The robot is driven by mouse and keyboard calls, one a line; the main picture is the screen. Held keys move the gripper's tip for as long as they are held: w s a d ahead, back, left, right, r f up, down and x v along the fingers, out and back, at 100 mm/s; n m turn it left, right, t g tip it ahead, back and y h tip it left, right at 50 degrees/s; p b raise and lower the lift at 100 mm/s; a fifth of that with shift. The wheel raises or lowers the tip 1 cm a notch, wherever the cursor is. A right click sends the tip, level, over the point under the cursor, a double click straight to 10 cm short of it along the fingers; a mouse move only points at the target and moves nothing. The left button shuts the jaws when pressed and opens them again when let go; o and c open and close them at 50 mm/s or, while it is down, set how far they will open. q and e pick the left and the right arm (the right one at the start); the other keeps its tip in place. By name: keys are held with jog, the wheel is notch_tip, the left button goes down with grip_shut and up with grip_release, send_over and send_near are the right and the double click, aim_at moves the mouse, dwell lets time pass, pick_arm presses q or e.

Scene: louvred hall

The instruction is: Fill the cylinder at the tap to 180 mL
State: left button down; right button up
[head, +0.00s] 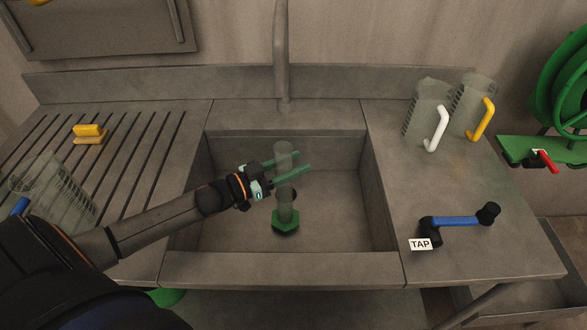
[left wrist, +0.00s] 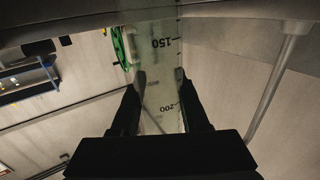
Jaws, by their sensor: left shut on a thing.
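The clear measuring cylinder (head: 285,203) with a green six-sided base (head: 285,221) is upright within the sink basin (head: 345,228). Whether its base touches the floor is unclear. My left gripper (head: 288,173) is shut on its upper part. In the left wrist view the cylinder (left wrist: 160,75) stands between the fingers, with the 150 and 200 marks showing; I cannot make out a water level. The grey tap pipe (head: 281,60) rises behind the sink, its outlet out of view. The blue-gripped tap lever (head: 456,222) lies on the right counter by a TAP label (head: 420,244). My right gripper is not in view.
Clear jugs with a white handle (head: 436,130) and a yellow handle (head: 482,120) stand on the right counter. Another clear jug (head: 55,190) and a yellow block (head: 89,133) are on the left drainboard. A green hose reel (head: 560,75) hangs at far right.

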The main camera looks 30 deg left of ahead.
pick_arm(q)
jog(key=shift+f, duration=0.65)
jog(key=shift+c, duration=2)
grip_release()
jog(key=shift+f, duration=0.15)
jog(key=v, duration=1.2)
